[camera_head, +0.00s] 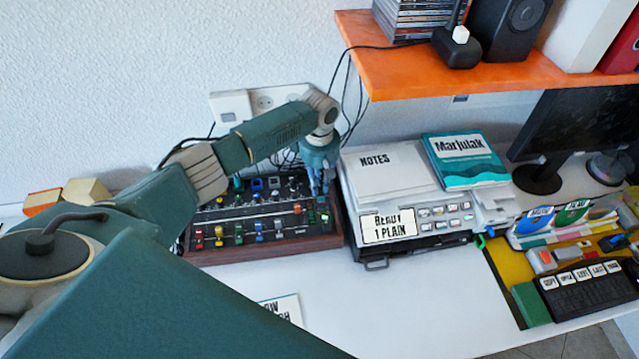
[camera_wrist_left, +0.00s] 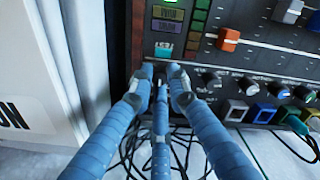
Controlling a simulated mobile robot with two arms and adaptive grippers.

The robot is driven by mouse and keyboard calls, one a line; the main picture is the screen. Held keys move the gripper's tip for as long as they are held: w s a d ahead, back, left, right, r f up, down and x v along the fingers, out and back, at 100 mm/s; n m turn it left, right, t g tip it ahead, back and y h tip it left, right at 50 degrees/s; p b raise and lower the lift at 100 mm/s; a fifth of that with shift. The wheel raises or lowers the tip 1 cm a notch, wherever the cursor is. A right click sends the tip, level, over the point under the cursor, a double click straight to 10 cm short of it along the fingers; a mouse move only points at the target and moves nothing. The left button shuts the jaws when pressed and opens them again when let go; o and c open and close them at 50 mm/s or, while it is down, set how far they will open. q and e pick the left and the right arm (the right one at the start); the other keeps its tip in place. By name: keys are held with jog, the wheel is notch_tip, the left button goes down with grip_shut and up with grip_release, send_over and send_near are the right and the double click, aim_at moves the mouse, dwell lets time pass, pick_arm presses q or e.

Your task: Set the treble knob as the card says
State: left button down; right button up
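The mixer (camera_head: 262,247) is a wooden-sided console with rows of coloured sliders and knobs; it also shows upside down in the left wrist view (camera_wrist_left: 265,60). I cannot read which knob is the treble. A white card (camera_head: 284,308) lies on the table in front, partly hidden by my arm; only "OW" and part of a second line show. My left gripper (camera_head: 321,190) reaches down at the mixer's right back corner.
A printer-like machine (camera_head: 405,235) with a "READY 1 PLAIN" display stands close right of the mixer. An orange shelf (camera_head: 400,70) hangs above it. Black cables (camera_wrist_left: 140,150) lie behind the mixer. The white table (camera_head: 420,300) is clear in front.

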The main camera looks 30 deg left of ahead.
pick_arm(q)
jog(key=shift+d+r+m+p, duration=0.1)
jog(key=shift+r+m+p, duration=0.2)
jog(key=shift+m+p, duration=0.6)
jog(key=shift+f+m+p, duration=0.1)
jog(key=shift+m+p, duration=0.2)
jog(key=shift+p, duration=0.1)
jog(key=shift+f+m, duration=0.1)
jog(key=shift+m, duration=0.7)
jog(key=shift+m+p, duration=0.3)
jog(key=shift+m, duration=0.1)
jog(key=c, duration=1.9)
grip_release()
jog(key=shift+c, duration=0.2)
